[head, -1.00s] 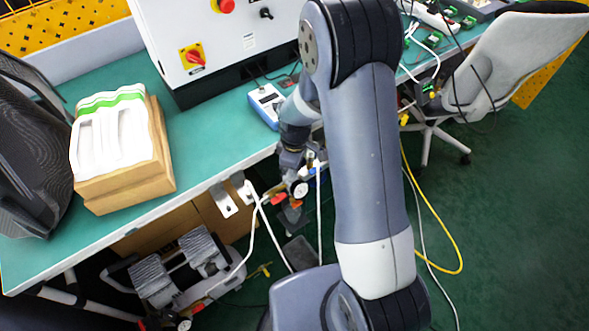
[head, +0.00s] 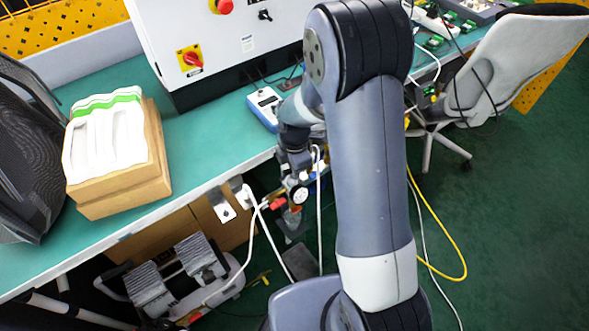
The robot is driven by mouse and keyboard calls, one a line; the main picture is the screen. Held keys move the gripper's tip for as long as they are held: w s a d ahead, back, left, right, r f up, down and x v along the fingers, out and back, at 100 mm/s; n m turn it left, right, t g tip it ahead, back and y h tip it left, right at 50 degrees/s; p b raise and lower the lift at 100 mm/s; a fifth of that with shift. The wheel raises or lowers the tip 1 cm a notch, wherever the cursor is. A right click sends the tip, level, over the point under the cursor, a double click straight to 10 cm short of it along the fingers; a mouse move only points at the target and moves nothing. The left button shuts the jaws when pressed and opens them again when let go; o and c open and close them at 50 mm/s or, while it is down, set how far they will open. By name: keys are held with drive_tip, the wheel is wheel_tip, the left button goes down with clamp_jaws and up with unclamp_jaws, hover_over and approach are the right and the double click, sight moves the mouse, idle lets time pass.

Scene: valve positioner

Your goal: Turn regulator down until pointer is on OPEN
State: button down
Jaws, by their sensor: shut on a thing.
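The regulator (head: 294,212) sits just below the front edge of the workbench, with a small white round gauge (head: 300,195) and a red part (head: 278,204) beside it. My gripper (head: 297,182) reaches down past the bench edge to its top and is shut on it. The fingers are small and partly hidden by my own wrist. The pointer and the OPEN mark are too small to make out in the head view.
The green workbench (head: 205,155) carries a white control cabinet (head: 215,45), a blue meter (head: 264,106) and a cardboard box (head: 125,190). A compressor (head: 180,275) stands below. White hoses (head: 262,228) hang near the regulator. A grey chair (head: 500,60) stands at right.

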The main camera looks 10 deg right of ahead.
drive_tip(key=shift+n, duration=0.3)
drive_tip(key=c, duration=1.5)
unclamp_jaws()
drive_tip(key=shift+r, duration=0.1)
wheel_tip(320, 180, up, 11)
drive_tip(key=shift+f+p, duration=0.15)
drive_tip(key=shift+p, duration=0.15)
wheel_tip(320, 180, down, 11)
drive_tip(key=shift+f+b, duration=0.1)
drive_tip(key=shift+b, duration=0.25)
